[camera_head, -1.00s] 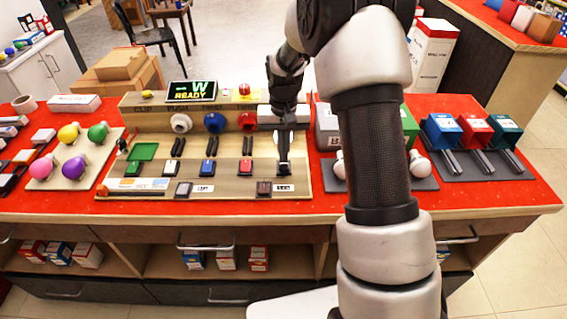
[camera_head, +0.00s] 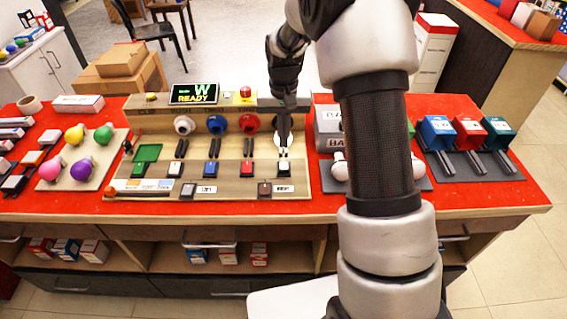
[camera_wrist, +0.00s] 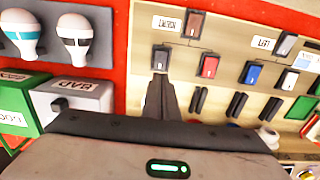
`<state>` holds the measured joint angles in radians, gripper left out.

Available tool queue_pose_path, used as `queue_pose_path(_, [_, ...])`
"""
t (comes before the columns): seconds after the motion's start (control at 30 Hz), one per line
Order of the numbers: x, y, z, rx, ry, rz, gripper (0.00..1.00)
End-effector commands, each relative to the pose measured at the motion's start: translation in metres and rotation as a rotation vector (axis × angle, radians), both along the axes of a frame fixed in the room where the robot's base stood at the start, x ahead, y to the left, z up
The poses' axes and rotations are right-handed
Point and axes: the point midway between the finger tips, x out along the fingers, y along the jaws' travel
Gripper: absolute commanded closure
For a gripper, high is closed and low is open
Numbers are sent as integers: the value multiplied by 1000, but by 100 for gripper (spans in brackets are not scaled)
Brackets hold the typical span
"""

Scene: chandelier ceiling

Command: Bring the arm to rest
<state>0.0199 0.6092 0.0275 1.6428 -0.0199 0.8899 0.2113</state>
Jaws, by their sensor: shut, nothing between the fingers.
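My gripper (camera_head: 284,142) is over the right part of the wooden test board (camera_head: 130,180), in front of the rightmost round socket. Its dark fingers are together with nothing held. In the wrist view the shut fingers (camera_wrist: 160,95) point toward a rocker switch (camera_wrist: 160,58) at the board's edge, and I cannot tell whether they touch it. In the head view the white-topped switch (camera_head: 284,168) sits just below the fingertips. The arm reaches forward from the lower right and hides part of the counter.
A lit display (camera_head: 193,93) reads "W READY". Coloured bulbs (camera_head: 84,168) lie on a tray at left. A grey box (camera_head: 328,123) stands close right of the gripper. Blue, red and green bins (camera_head: 437,130) stand farther right. The red counter front (camera_head: 250,206) is clear.

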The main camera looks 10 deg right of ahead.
Motion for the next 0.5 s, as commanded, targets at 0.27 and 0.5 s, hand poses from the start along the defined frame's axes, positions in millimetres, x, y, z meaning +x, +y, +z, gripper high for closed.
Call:
queue_pose_path(0.27, [0, 0, -1, 0, 0, 0, 100])
queue_pose_path(0.5, [-14, 0, 55, -3, -49, 16, 100])
